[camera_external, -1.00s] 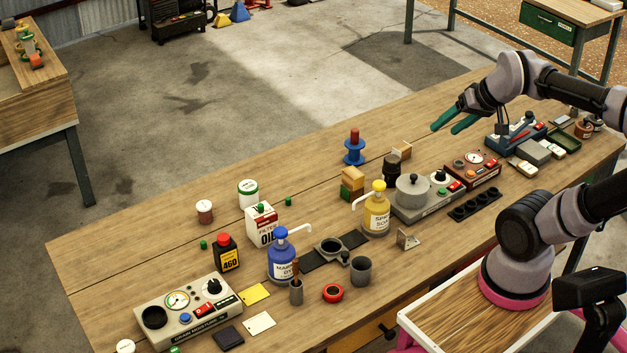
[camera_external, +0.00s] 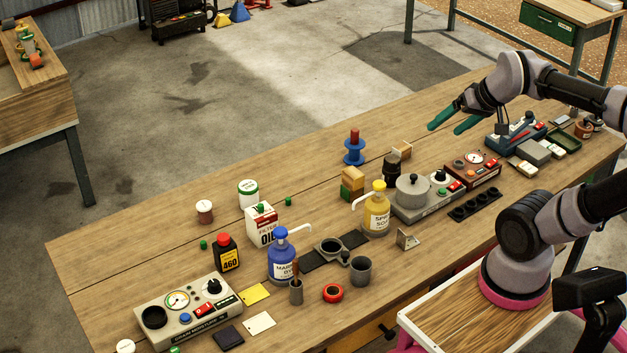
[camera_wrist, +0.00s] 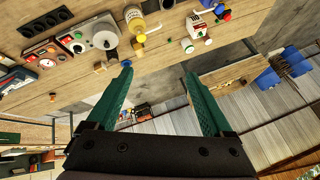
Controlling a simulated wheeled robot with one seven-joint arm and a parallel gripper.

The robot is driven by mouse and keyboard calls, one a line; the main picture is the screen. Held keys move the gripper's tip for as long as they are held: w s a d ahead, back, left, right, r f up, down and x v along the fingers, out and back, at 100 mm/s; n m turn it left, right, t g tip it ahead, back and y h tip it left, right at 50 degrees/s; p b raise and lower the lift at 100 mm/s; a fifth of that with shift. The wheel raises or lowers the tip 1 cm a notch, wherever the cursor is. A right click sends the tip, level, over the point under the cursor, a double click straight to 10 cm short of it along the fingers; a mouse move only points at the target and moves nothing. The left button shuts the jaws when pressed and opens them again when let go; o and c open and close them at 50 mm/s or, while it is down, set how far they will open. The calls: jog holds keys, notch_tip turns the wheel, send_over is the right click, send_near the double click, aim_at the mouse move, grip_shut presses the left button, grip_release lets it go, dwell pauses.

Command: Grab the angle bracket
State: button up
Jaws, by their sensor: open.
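The angle bracket (camera_external: 407,239) is a small grey metal piece on the front part of the long workbench, right of the grey cup and in front of the yellow pump bottle. My gripper (camera_external: 450,122) has green fingers, open and empty. It is raised above the far right part of the bench, well behind and to the right of the bracket. In the wrist view my gripper (camera_wrist: 163,82) shows its two fingers spread apart with nothing between them. I cannot make out the bracket in the wrist view.
Near the bracket stand the yellow pump bottle (camera_external: 376,210), the grey cup (camera_external: 360,270) and the hot plate device (camera_external: 428,204). A black strip with round holes (camera_external: 474,204) lies to its right. The bench strip just in front of the bracket is clear.

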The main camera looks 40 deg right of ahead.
jog(key=w+d+f+m+g+y, duration=0.25)
jog(key=w+f+g, duration=0.3)
jog(key=f, duration=0.45)
jog(key=m+y, duration=0.9)
jog(key=m, duration=0.2)
send_near(402, 233)
jog(key=shift+x, duration=1.15)
jog(key=shift+w+a+f+t, duration=0.1)
jog(key=shift+a+f+t, duration=0.1)
jog(key=shift+f+t, duration=0.05)
jog(key=x, duration=1)
jog(key=shift+a, duration=0.15)
jog(key=shift+c, duration=0.2)
grip_shut()
